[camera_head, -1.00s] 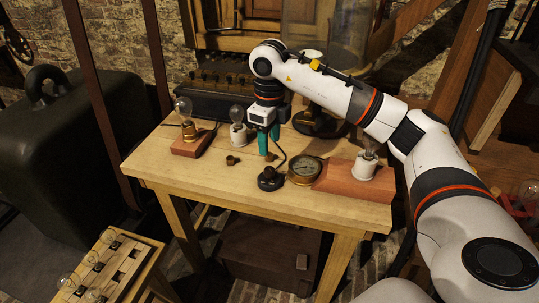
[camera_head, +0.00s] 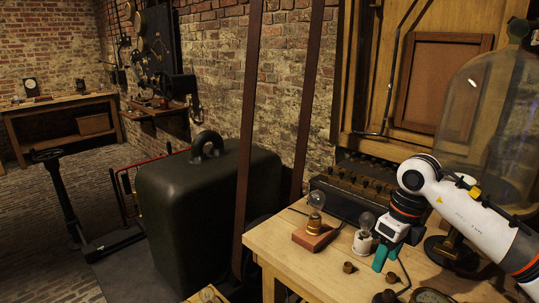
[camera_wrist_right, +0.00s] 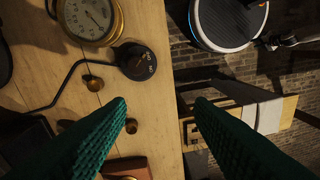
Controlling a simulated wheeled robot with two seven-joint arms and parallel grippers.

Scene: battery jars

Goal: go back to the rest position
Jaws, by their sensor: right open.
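My right gripper (camera_head: 386,258) has teal fingers pointing down above the wooden table (camera_head: 268,251), just right of a small bulb in a white holder (camera_head: 363,242). In the right wrist view the two fingers of my right gripper (camera_wrist_right: 160,103) stand wide apart with nothing between them. The table's edge (camera_wrist_right: 178,130) runs below that gap. Small brass pieces (camera_wrist_right: 93,83) and a black round switch with a cable (camera_wrist_right: 137,62) lie on the table, clear of the fingers. My left gripper is not in view.
A bulb on a wooden base (camera_head: 315,235) stands left of my right gripper. A dark terminal box (camera_head: 348,202) and a tall glass bell jar (camera_head: 490,130) stand behind. A brass gauge (camera_wrist_right: 90,18) lies on the table. A large dark case (camera_head: 190,205) is on the left.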

